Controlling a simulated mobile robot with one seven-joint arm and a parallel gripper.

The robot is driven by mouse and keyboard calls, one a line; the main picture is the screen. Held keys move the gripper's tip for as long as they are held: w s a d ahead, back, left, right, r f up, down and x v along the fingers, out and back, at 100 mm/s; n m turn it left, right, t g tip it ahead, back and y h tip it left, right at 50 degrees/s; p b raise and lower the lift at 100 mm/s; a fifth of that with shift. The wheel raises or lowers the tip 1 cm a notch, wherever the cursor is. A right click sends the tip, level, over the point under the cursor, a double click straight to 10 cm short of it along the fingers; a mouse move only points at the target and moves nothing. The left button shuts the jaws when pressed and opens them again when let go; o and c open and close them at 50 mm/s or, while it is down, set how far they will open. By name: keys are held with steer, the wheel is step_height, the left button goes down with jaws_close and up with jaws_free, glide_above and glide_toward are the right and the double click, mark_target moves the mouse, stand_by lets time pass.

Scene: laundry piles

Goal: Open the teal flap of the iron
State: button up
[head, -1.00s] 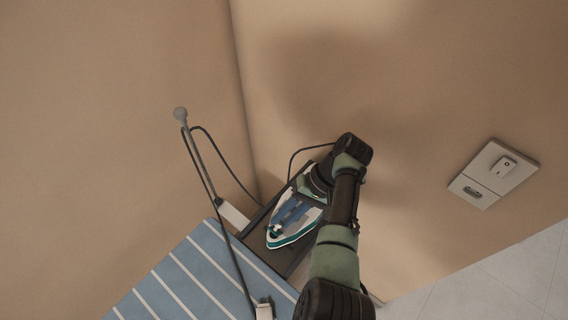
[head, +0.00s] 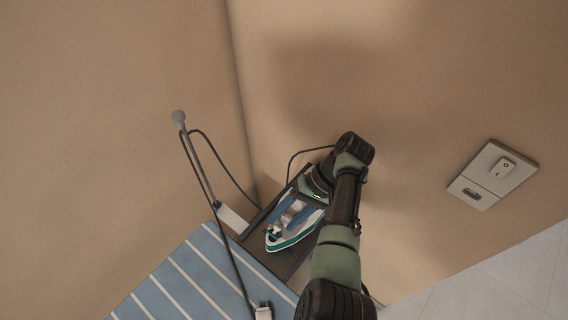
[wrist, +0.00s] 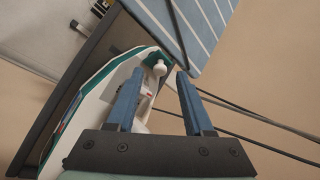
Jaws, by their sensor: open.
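The white and teal iron (head: 284,241) lies on a dark rest at the end of the ironing board, against the corner. In the wrist view the iron (wrist: 108,80) runs up the left side, with a teal edge and a white knob (wrist: 160,68) near its tip. A small teal part (wrist: 149,54) shows beside the knob; I cannot tell if it is the flap. My gripper (wrist: 160,72) is open, its blue fingers on either side of the knob and seemingly apart from it. In the head view my gripper (head: 294,214) is over the iron, partly hidden by my arm.
The blue striped ironing board (head: 190,280) lies in front and to the left. A grey pole (head: 197,160) with a dark cord stands at its corner. Walls close in behind. A switch plate (head: 493,173) is on the right wall.

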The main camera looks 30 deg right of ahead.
steer(key=p+v, duration=0.3)
steer(key=v, duration=0.9)
steer(key=shift+p, duration=0.35)
